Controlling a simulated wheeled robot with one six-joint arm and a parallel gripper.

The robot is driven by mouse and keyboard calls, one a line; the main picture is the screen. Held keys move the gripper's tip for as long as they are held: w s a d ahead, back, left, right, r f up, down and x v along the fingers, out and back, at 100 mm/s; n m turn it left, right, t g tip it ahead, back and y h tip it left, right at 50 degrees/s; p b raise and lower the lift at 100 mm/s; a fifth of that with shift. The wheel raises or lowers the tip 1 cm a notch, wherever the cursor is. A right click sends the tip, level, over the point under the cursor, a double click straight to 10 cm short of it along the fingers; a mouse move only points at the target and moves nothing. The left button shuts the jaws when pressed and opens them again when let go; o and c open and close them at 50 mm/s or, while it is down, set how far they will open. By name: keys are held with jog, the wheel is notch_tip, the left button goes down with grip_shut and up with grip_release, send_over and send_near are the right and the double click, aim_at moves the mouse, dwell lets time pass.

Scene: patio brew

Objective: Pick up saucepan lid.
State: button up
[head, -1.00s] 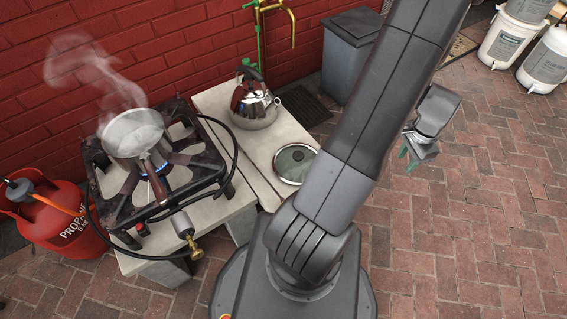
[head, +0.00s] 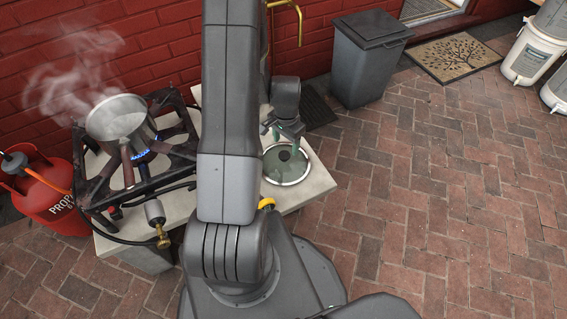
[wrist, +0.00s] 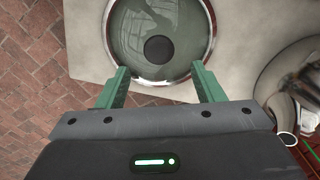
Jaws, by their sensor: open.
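The saucepan lid (head: 286,165) is round, with dark glass, a silver rim and a dark knob, and lies flat on the pale bench top. In the wrist view the lid (wrist: 135,40) is just beyond the fingertips, its knob centred between their lines. My gripper (head: 282,134) is open and empty, with green fingers, above the lid's far side in the head view. The fingers also show in the wrist view (wrist: 160,78). The saucepan (head: 122,119) steams on the lit burner at the left, its handle toward me.
The kettle (wrist: 292,82) stands on the bench close to the lid; my arm hides it in the head view. A black gas stove (head: 178,150) and a red propane cylinder (head: 45,195) are at the left. A grey bin (head: 366,62) stands behind. The brick paving (head: 430,200) at right is clear.

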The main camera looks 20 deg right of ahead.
aim_at(285, 154)
jog(key=f, duration=0.1)
jog(key=f+b, duration=0.1)
jog(key=f, duration=0.3)
jog(key=shift+s+a+f+b, duration=0.2)
jog(key=shift+a+b, duration=0.15)
grip_shut()
jog(key=shift+r, duration=0.1)
